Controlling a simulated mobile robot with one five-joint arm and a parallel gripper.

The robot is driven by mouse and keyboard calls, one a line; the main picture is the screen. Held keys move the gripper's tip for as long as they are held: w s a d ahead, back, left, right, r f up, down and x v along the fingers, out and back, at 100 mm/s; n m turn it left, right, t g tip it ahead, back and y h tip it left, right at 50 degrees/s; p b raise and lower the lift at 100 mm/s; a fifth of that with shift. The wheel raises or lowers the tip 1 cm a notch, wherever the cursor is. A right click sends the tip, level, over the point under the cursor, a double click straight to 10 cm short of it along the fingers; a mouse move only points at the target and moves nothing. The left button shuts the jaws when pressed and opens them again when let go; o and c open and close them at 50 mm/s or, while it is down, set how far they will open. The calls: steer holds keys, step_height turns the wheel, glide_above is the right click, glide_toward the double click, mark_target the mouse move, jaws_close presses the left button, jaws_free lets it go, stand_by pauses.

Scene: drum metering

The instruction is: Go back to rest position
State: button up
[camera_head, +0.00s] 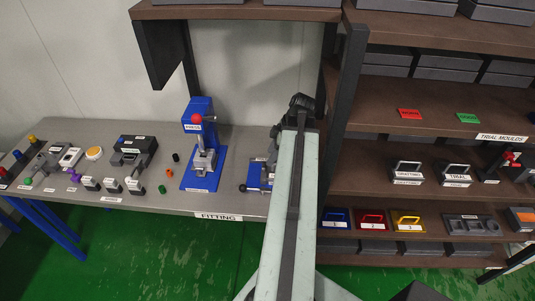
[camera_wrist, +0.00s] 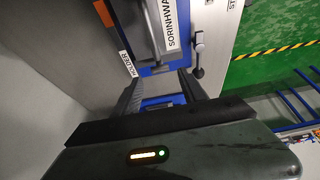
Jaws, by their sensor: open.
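My arm reaches up the middle of the head view, its dark end (camera_head: 301,106) over the right end of the fitting bench (camera_head: 150,195). The gripper's fingers cannot be made out there. In the wrist view my gripper (camera_wrist: 160,82) is open, with two dark fingers apart and nothing seen held between them. Just beyond the fingertips is a grey and blue fixture (camera_wrist: 150,35) with a white name label. A label reading HOLDER (camera_wrist: 128,64) is beside it. In the head view a blue-based fixture (camera_head: 257,180) is partly hidden by my arm.
A blue press (camera_head: 200,150) stands on the bench left of my arm. Several small devices and parts lie farther left. A brown shelf unit (camera_head: 430,140) with moulds and coloured trays stands close on the right. The green floor (camera_head: 160,250) in front is clear.

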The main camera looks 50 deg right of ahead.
steer(key=shift+p+v, duration=0.3)
steer(key=shift+v, duration=0.65)
steer(key=shift+f, duration=0.1)
